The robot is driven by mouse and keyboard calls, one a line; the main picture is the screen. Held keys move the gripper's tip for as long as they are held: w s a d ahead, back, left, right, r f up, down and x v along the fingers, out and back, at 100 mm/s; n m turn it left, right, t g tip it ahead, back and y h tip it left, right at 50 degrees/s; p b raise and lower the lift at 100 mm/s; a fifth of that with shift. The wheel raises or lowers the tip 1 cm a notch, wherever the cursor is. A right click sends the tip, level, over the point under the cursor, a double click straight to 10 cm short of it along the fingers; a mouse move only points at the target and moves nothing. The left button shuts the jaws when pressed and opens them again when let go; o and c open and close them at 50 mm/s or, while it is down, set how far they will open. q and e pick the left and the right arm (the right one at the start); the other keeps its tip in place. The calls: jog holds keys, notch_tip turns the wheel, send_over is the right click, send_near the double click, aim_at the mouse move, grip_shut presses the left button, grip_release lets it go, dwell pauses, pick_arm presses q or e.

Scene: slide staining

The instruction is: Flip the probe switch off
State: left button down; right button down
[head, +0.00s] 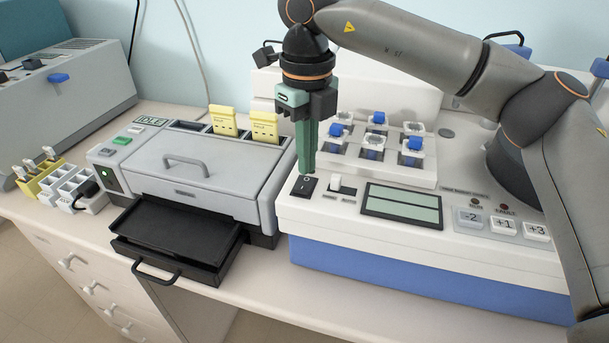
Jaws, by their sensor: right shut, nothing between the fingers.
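A black rocker switch (304,187) sits at the front left of the white and blue machine (430,278). A smaller white switch (343,184) is just to its right. My right gripper (307,172) points straight down above the black switch, its green fingers together and empty. The fingertips are at or very near the back edge of the black switch; I cannot tell whether they touch it. Labels by the switches are too small to read. My left gripper is not in view.
A grey stainer (200,170) with an open black drawer (175,238) stands to the left. A yellow rack (38,180) is at far left.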

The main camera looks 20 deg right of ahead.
aim_at(307, 180)
notch_tip(307, 180, up, 6)
jog(key=p, duration=0.4)
jog(key=shift+f, duration=0.25)
jog(key=shift+s, duration=0.1)
